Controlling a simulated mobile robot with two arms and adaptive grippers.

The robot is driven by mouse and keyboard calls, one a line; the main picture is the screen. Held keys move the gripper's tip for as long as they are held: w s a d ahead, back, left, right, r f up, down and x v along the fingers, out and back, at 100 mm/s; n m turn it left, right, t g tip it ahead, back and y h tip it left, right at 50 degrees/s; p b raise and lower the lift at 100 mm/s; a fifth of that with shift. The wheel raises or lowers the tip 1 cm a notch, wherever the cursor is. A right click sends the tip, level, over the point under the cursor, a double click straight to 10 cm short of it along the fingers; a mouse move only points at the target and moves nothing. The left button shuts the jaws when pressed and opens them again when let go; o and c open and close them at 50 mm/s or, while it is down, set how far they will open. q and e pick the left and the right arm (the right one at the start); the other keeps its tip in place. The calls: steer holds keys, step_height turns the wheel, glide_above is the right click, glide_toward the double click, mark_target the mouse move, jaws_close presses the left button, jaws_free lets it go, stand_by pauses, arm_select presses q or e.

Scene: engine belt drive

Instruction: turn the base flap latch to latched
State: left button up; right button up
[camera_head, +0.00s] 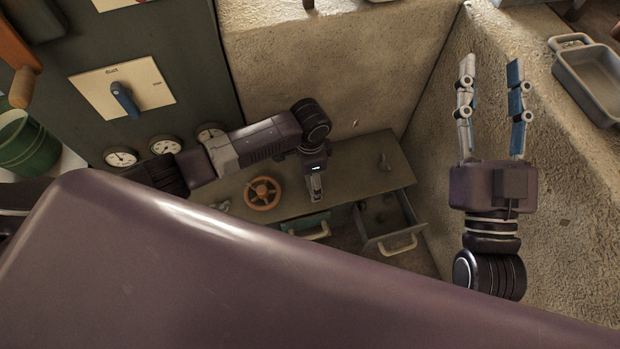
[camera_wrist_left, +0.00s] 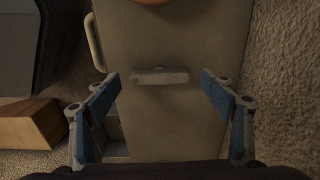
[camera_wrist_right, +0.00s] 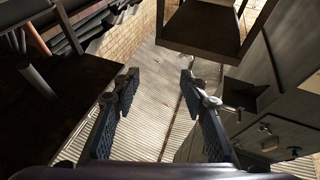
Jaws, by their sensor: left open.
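The base flap latch looks to be the grey bar (camera_wrist_left: 160,76) on the flat grey-brown panel in the left wrist view. It lies crosswise to the panel's long sides. My left gripper (camera_wrist_left: 160,84) is open, with a fingertip on each side of the bar and clear gaps to both. In the head view my left gripper (camera_head: 315,196) points down over the low cabinet top, right of the orange handwheel, and the bar cannot be made out there. My right gripper (camera_head: 491,72) is open and empty, raised at the right; its spread fingers show in the right wrist view (camera_wrist_right: 160,84).
The orange handwheel (camera_head: 263,193) and a small grey fitting (camera_head: 384,165) stand on the cabinet top. An open drawer (camera_head: 397,240) juts from its front. A panel with a blue switch (camera_head: 124,100) and gauges stands at left. A grey tray (camera_head: 588,80) lies far right.

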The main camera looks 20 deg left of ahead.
arm_select(q)
steer(key=shift+f, duration=0.2)
arm_select(e)
steer(key=shift+s+r+t, duration=0.25)
steer(key=shift+r+t, duration=0.05)
steer(key=shift+r, duration=0.2)
